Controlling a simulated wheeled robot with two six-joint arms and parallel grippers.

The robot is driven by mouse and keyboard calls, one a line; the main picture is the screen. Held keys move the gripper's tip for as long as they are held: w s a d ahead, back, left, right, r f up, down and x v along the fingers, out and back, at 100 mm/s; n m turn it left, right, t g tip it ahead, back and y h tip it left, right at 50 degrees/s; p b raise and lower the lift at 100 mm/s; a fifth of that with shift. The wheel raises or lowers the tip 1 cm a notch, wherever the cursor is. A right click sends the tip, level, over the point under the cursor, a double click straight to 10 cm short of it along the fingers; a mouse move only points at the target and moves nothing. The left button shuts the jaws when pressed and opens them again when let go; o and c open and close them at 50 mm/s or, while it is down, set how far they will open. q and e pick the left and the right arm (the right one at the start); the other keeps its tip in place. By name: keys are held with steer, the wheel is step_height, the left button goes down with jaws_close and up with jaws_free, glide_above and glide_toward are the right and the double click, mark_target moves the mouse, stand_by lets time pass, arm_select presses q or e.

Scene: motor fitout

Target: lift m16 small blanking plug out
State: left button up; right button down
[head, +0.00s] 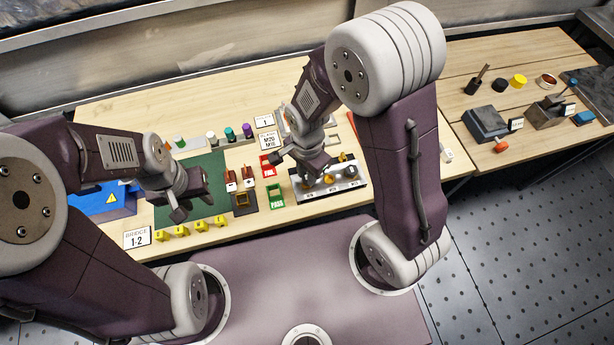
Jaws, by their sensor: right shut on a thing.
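My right gripper (312,174) points down over the back left part of a metal block (346,186). It is shut on a small part that its fingers mostly hide, seemingly the m16 small blanking plug. I cannot tell whether the part is still seated in the block or clear of it. Several brass-coloured fittings (343,157) stand on the block near the fingers. My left gripper (190,208) hangs over the green mat (205,166), its fingers apart, with nothing visible between them.
Yellow markers (180,231) stand in a row in front of the mat. Red and dark connectors (232,180), a green PASS frame (276,196) and a red frame (267,166) lie left of the block. A side table (500,145) stands right.

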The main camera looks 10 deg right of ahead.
step_height(320, 180, up, 2)
steer(key=shift+r, duration=0.1)
steer(key=s+d+r, duration=0.1)
steer(key=d+r, duration=0.5)
steer(key=d, duration=0.5)
steer(key=shift+s+d+r, duration=0.25)
steer(key=shift+s+r, duration=0.1)
steer(key=shift+s, duration=0.05)
